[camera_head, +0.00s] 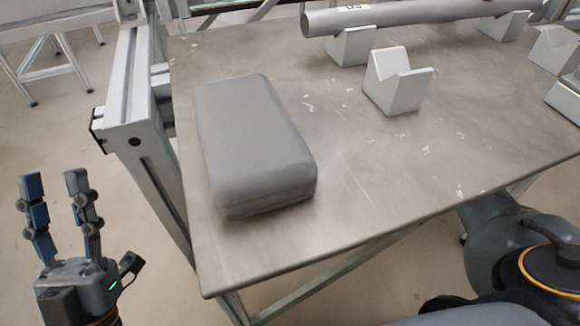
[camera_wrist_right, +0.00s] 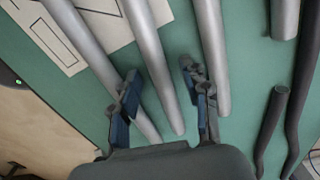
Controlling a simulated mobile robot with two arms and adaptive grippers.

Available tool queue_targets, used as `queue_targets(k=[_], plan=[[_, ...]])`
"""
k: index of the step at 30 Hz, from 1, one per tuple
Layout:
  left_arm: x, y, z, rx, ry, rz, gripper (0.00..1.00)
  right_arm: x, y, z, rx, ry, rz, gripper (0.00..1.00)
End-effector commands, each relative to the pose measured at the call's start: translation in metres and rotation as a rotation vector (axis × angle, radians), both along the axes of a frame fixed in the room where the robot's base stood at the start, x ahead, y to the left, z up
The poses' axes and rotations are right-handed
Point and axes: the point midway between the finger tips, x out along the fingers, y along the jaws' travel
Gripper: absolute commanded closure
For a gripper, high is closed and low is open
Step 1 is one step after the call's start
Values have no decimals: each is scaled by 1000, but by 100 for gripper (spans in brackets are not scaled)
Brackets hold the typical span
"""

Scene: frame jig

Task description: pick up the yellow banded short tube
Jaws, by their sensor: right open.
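I see no yellow band on any tube in either view, so I cannot tell which is the yellow banded short tube. In the right wrist view, several plain grey tubes lie side by side on a green surface (camera_wrist_right: 92,90). My right gripper (camera_wrist_right: 160,72) is open over them. A middle grey tube (camera_wrist_right: 149,48) runs between its fingers, and another tube (camera_wrist_right: 85,42) passes by the left finger. A third tube (camera_wrist_right: 210,45) is beside the right finger. The gripper hides parts of them. My left gripper (camera_head: 52,184) is open and empty, left of the metal table.
The metal table (camera_head: 350,180) holds a grey padded block (camera_head: 250,135), grey V-blocks (camera_head: 397,85) and a long grey tube (camera_head: 390,14) with a label. Dark bent rods (camera_wrist_right: 270,130) and a short grey tube end (camera_wrist_right: 284,18) lie at right in the wrist view.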

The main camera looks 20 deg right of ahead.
Motion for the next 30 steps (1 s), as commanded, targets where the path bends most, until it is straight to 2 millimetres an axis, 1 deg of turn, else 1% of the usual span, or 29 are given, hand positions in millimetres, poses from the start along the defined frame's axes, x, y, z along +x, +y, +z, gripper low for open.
queue_targets(k=[5, 6, 8, 9, 12, 25, 27, 30], plan=[[0, 0, 0, 0, 0, 0, 60, 0, 0, 0, 0, 0, 0, 53], [0, 0, 0, 0, 1, 0, 60, 0, 0, 0, 0, 0, 0, 62], [0, 0, 0, 0, 1, 0, 60, 0, 0, 0, 0, 0, 0, 74], [0, 0, 0, 0, 1, 0, 60, 0, 0, 0, 0, 0, 0, 82], [0, 0, 0, 0, 1, 0, 60, 0, 0, 0, 0, 0, -1, 100], [2, -1, 0, 3, 10, 0, 60, 0, 0, 3, 0, -1, -1, 100], [5, -1, -2, 9, 32, 1, 60, 0, 0, 6, 0, -2, -1, 100], [15, -2, -10, 29, 98, 8, 60, 1, -1, 12, -1, -3, -2, 100]])
